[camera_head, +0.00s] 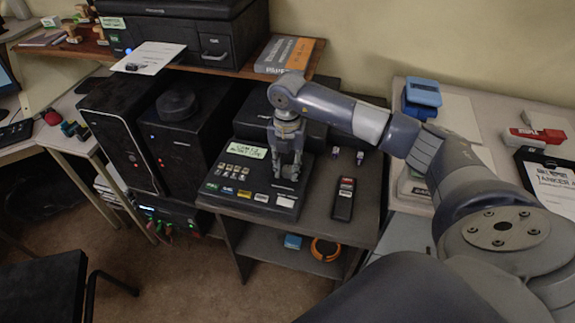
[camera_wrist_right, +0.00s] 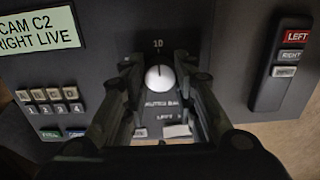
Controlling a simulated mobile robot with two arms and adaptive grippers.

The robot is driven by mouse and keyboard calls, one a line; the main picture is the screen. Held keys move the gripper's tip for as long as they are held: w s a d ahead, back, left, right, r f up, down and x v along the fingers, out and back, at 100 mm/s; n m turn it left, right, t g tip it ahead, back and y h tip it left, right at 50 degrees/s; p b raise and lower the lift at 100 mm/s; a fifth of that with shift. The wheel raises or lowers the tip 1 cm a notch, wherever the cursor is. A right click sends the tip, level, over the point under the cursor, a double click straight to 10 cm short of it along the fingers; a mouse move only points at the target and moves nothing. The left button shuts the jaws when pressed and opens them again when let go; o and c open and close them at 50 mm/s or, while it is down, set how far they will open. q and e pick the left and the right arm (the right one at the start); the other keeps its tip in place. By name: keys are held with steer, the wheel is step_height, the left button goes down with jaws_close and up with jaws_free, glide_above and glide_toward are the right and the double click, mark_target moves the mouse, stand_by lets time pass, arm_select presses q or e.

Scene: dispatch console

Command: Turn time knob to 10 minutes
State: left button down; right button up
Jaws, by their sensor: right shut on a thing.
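The console (camera_head: 245,203) is a dark box with a lit display, on the desk in the head view. Its knob (camera_wrist_right: 160,78) shows in the wrist view as a round, pale cap with a dark pointer line at its upper edge. The mark "10" is printed just above the knob, and the line points up roughly toward it. My right gripper (camera_head: 288,173) reaches down over the console's right part, its fingers on either side of the knob, shut on it. The fingers hide the knob's sides and part of the lettering below. My left gripper is not in view.
The display (camera_wrist_right: 38,32) reads "CAM C2" and "RIGHT LIVE". Several push buttons (camera_wrist_right: 50,100) lie left of the fingers. A dark remote-like unit (camera_head: 344,199) lies right of the console. Dark computer towers (camera_head: 120,132) stand on the left.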

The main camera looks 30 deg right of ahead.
mark_target(288, 169)
stand_by(0.4)
steer(key=o, duration=1.1)
steer(key=shift+r, duration=0.1)
step_height(288, 169, up, 12)
steer(key=shift+f, duration=0.1)
